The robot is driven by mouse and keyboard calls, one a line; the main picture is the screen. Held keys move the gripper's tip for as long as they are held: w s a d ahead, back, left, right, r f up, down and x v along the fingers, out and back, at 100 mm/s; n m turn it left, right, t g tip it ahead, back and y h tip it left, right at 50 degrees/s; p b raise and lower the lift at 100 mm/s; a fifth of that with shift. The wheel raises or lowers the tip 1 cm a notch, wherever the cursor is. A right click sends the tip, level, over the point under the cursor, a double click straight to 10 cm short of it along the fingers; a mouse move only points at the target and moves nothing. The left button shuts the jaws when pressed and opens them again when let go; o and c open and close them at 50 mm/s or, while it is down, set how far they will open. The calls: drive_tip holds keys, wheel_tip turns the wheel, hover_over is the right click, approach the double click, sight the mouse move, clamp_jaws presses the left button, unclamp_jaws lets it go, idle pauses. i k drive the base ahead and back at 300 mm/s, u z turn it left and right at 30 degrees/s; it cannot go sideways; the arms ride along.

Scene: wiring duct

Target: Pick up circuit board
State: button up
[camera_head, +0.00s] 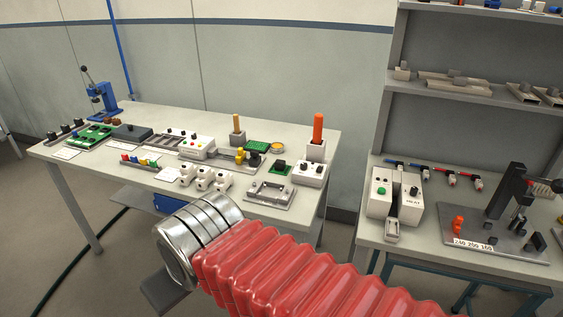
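Green boards lie on the left workbench, and I cannot tell which one the task names. A green circuit board (257,146) lies near the back right, beside an orange-yellow round dish. A small green board with a dark block (279,168) sits nearer, left of a white box. More green boards (94,136) lie at the left end, with small parts on or around them. My arm, with red bellows and a metal collar, reaches from the lower right towards the bench front. My gripper's fingertips are not visible beyond the collar.
The workbench (136,176) is crowded with a blue press (102,100), a white button box (197,147), white blocks (204,178), a grey fixture (269,193) and upright orange-handled tools (317,134). A second bench with a heater unit (395,193) and shelves stand right.

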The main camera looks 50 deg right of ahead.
sight(279, 167)
drive_tip(key=z, duration=0.45)
drive_tip(key=i, duration=1.4)
drive_tip(key=z, duration=0.5)
